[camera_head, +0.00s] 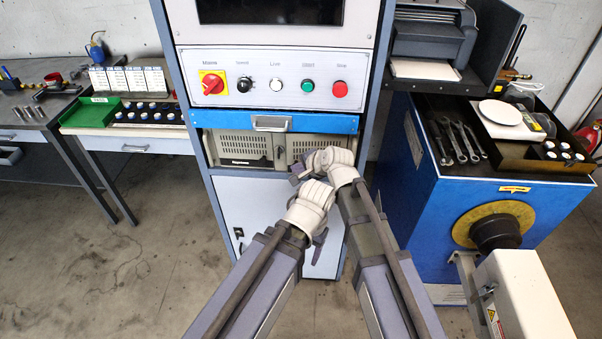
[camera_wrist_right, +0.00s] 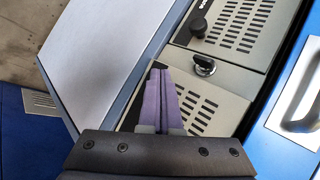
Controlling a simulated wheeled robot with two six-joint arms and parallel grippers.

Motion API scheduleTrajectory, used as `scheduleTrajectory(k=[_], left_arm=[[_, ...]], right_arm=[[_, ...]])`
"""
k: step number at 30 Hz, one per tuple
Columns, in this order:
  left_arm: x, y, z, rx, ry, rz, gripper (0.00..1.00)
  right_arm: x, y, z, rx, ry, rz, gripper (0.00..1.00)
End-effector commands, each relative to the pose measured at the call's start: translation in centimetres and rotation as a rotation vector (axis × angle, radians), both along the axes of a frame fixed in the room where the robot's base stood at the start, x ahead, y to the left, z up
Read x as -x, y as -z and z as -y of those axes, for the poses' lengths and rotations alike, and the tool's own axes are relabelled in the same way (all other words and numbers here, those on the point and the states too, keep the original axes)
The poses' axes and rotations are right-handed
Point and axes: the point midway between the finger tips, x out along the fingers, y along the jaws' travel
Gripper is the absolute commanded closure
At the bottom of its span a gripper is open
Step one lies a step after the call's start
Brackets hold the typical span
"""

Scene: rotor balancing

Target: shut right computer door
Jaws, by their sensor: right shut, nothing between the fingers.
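The computer (camera_head: 240,147) sits in the cabinet below the blue drawer, with a beige front and vented doors. Its right door (camera_head: 305,143) is partly hidden behind my right gripper (camera_head: 299,174). In the wrist view the right door (camera_wrist_right: 234,98) is the lower vented panel and looks close to flush; I cannot tell if it is fully shut. My right gripper (camera_wrist_right: 166,100) is shut and empty, its purple fingers in front of this door; contact is unclear. My left gripper (camera_head: 319,242) is below and in front of the cabinet, its jaws unclear.
The blue drawer (camera_head: 335,123) with a metal handle is just above the computer. A black knob (camera_wrist_right: 198,28) and a lock (camera_wrist_right: 204,66) stick out from the computer's front. A blue machine (camera_head: 405,160) stands to the right. Floor at the left is clear.

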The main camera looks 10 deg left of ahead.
Motion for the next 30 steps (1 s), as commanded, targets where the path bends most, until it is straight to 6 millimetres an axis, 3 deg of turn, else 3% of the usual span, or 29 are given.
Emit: scheduleTrajectory(k=[9,30], left_arm=[[0.0,0.0,0.0,0.0,0.0,0.0,0.35],[0.0,-0.48,0.0,0.0,0.0,0.0,0.35]], right_arm=[[-1.15,0.0,-0.52,0.0,0.0,0.0,1.0],[-0.93,-0.47,-0.28,0.0,0.0,0.0,1.0]])
